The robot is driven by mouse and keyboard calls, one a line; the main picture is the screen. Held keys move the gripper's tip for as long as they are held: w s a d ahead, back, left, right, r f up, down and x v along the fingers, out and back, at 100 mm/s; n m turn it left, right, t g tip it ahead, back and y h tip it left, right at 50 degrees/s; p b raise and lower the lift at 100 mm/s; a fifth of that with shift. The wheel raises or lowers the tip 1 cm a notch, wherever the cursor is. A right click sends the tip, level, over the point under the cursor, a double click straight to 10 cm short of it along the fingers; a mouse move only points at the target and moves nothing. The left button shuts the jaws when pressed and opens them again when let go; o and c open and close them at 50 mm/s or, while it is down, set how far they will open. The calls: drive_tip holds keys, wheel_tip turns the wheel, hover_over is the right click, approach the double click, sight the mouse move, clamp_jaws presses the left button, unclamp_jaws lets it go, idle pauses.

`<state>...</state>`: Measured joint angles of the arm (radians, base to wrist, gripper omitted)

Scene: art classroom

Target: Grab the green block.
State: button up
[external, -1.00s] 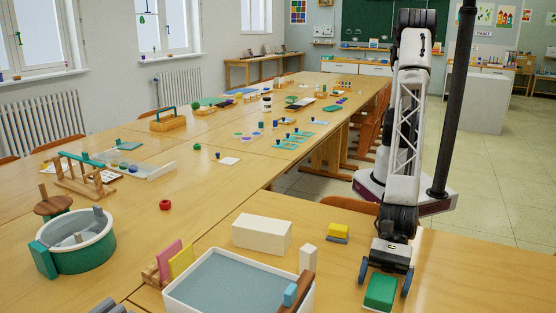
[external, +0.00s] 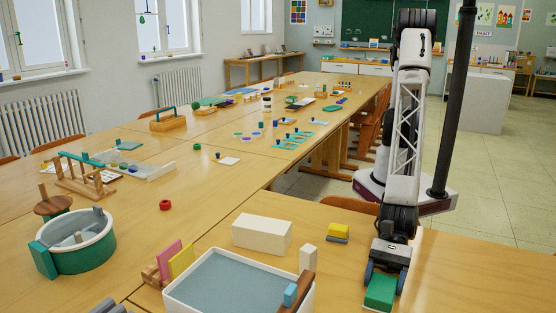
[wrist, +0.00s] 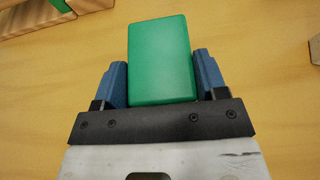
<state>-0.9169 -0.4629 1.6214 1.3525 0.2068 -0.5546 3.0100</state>
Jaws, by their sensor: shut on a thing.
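The green block (external: 380,292) is on the table near the front edge of the external view, right of the water tray. My gripper (external: 384,280) points down at it, with its blue fingers at the block's two sides. In the wrist view the green block (wrist: 160,60) lies between the two blue fingers of my gripper (wrist: 160,84), which are closed on its near part. The block's far part sticks out beyond the fingertips. I cannot tell any gap between the block and the table.
A white tray (external: 178,297) with a grey-blue surface stands left of the gripper, with a brown bar and small blue block on its right edge. A cream block (external: 262,234), an upright pale block (external: 307,259) and a yellow-and-blue stack (external: 338,233) stand nearby. Table right of the gripper is clear.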

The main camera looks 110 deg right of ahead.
sight(384, 280)
drive_tip(key=shift+r, duration=0.2)
drive_tip(key=shift+r, duration=0.5)
wheel_tip(384, 280, up, 2)
drive_tip(key=shift+r, duration=0.1)
drive_tip(key=s+d, duration=0.3)
drive_tip(key=d, duration=0.1)
drive_tip(key=s+d+r, duration=0.1)
drive_tip(key=s+d, duration=0.2)
drive_tip(key=d, duration=0.1)
drive_tip(key=s+d, duration=0.4)
drive_tip(key=shift+s+d+r, duration=0.1)
drive_tip(key=shift+r, duration=0.1)
idle(0.3)
